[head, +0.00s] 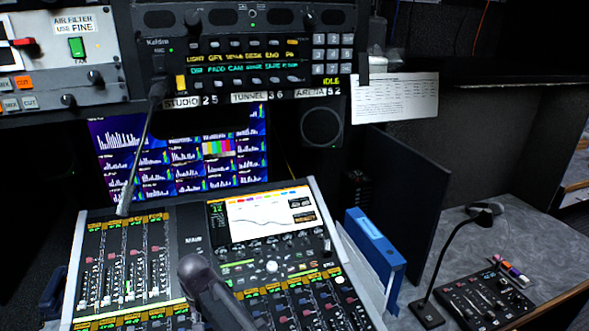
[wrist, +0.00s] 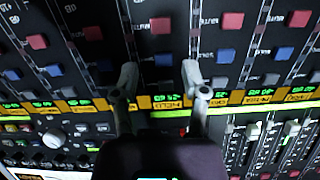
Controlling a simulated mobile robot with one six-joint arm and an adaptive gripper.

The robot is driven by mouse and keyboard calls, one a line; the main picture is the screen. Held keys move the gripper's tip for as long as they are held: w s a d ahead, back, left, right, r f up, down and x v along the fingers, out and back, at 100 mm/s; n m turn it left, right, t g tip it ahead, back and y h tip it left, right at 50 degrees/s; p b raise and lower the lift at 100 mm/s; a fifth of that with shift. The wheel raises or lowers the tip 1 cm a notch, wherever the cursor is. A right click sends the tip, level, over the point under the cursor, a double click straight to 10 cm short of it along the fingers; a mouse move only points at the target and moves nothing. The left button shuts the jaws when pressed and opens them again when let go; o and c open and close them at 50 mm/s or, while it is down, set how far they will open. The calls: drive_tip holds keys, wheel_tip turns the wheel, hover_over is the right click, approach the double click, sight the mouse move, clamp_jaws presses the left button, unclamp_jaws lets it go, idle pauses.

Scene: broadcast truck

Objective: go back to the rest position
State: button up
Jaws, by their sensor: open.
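My gripper (wrist: 160,84) shows in the wrist view with its two grey fingers spread apart and nothing between them. It is over the mixing console, whose faders, red and blue buttons and lit channel strips fill that view. Whether the fingertips touch the panel I cannot tell. In the head view the mixing console (head: 183,240) stands at the lower middle, with a bright screen (head: 268,214) at its upper right. A dark rounded part of my arm (head: 205,285) covers some of its middle, and the fingers cannot be made out there.
A gooseneck microphone (head: 143,150) hangs down in front of the monitor (head: 185,152). A blue binder (head: 374,243) stands right of the console beside a dark partition (head: 403,200). Further right, a second gooseneck microphone (head: 440,255) and a small control panel (head: 485,297) sit on the grey desk (head: 535,240).

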drive_tip(key=shift+m, duration=0.8)
drive_tip(key=w+d, duration=0.1)
drive_tip(key=d, duration=0.6)
drive_tip(key=w+d, duration=0.2)
drive_tip(key=d, duration=0.5)
drive_tip(key=w+d, duration=0.1)
drive_tip(key=d, duration=0.6)
drive_tip(key=shift+w+d+r, duration=0.25)
drive_tip(key=shift+d+r, duration=0.05)
drive_tip(key=shift+d, duration=0.05)
drive_tip(key=shift+m, duration=0.8)
drive_tip(key=s+d, duration=0.1)
drive_tip(key=d, duration=0.5)
drive_tip(key=s+d, duration=0.1)
drive_tip(key=d, duration=0.5)
drive_tip(key=s+d+p, duration=0.1)
drive_tip(key=d, duration=0.5)
drive_tip(key=shift+s+d+r, duration=0.1)
drive_tip(key=shift+d+r, duration=0.15)
drive_tip(key=shift+d, duration=0.15)
